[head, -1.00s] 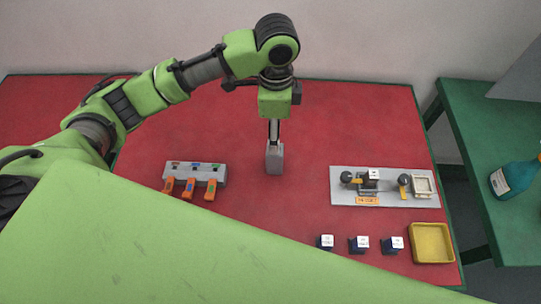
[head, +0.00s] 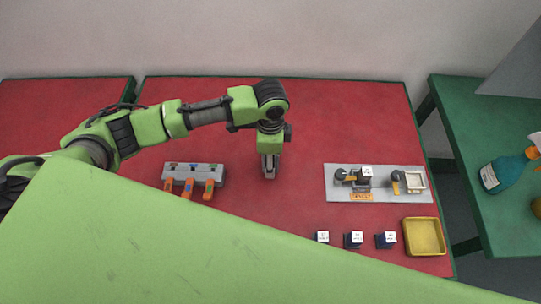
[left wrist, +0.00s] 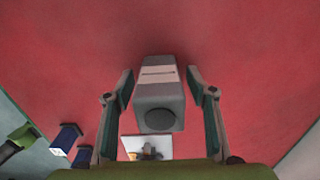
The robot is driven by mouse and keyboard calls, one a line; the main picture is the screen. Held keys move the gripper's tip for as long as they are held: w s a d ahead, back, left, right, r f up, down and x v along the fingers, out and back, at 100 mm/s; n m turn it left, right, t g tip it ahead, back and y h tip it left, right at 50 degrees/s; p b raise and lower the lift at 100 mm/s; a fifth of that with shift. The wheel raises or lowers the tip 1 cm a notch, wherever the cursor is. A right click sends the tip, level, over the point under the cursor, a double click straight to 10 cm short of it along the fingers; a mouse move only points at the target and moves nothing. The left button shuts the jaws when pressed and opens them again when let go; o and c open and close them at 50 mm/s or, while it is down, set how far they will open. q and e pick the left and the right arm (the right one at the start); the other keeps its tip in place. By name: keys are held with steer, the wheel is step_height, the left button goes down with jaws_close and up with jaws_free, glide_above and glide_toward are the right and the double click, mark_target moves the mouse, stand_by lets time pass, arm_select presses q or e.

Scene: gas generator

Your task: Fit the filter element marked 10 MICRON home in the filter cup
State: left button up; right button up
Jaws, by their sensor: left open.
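Three small dark blue blocks with white tops stand in a row at the lower right: left (head: 322,237), middle (head: 354,240), right (head: 386,240). Their markings are too small to read, so I cannot tell which is 10 MICRON. A grey plate (head: 400,196) carries a dark block with a white top (head: 366,173), black and yellow fittings and a pale square frame (head: 415,181). I cannot identify the filter cup for certain. My left gripper (head: 269,172) is open around a grey box, which shows between its fingers in the left wrist view (left wrist: 159,98). My right gripper is not seen.
A yellow tray (head: 425,237) sits at the right edge. A green side table holds a teal bottle (head: 505,174). The red table behind the gripper is clear.

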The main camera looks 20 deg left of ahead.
arm_select(q)
steer(key=shift+c, duration=0.2)
steer(key=c, duration=1.2)
steer(key=shift+c, duration=0.5)
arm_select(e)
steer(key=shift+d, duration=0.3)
